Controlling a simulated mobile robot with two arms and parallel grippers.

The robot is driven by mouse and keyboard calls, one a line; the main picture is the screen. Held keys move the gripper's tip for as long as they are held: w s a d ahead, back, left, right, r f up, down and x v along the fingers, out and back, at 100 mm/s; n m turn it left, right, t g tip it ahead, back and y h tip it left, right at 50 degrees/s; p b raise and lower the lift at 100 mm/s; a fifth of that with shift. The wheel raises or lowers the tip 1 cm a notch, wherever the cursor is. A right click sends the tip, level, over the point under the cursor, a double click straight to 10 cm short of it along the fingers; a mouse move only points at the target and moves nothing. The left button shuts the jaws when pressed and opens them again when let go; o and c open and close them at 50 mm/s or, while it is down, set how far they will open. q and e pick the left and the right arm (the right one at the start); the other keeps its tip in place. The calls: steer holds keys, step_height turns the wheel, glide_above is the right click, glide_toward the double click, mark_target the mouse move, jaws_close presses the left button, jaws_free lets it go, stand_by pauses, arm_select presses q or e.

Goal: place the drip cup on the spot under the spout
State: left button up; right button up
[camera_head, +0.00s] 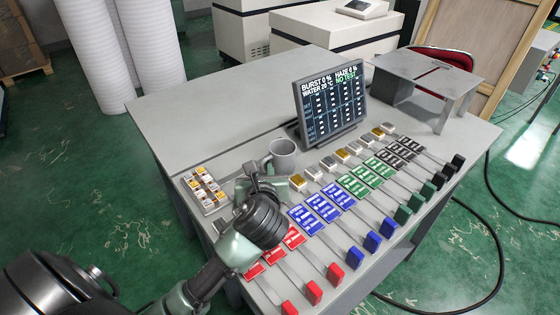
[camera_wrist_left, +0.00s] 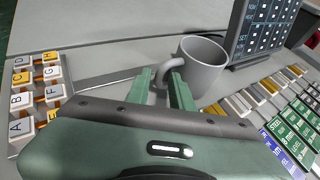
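The drip cup, a grey mug (camera_head: 283,157), stands upright on the grey console, just left of the screen. It also shows in the left wrist view (camera_wrist_left: 203,66), its handle turned toward my left gripper. My left gripper (camera_head: 257,175) is low over the console beside the cup. In the left wrist view its two green fingers (camera_wrist_left: 161,80) are apart, with the handle between their tips; contact is not clear. No spout or marked spot can be made out clearly. My right gripper is not in view.
A screen (camera_head: 331,102) stands behind the cup. A lettered key block (camera_head: 204,189) lies to its left. Rows of coloured labels and sliders (camera_head: 370,243) fill the console's right front. A raised grey stand (camera_head: 428,72) is at the far right. The back-left surface is bare.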

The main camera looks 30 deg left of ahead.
arm_select(q)
steer(key=shift+w, duration=0.15)
steer(key=shift+c, duration=0.3)
jaws_close()
stand_by(1.1)
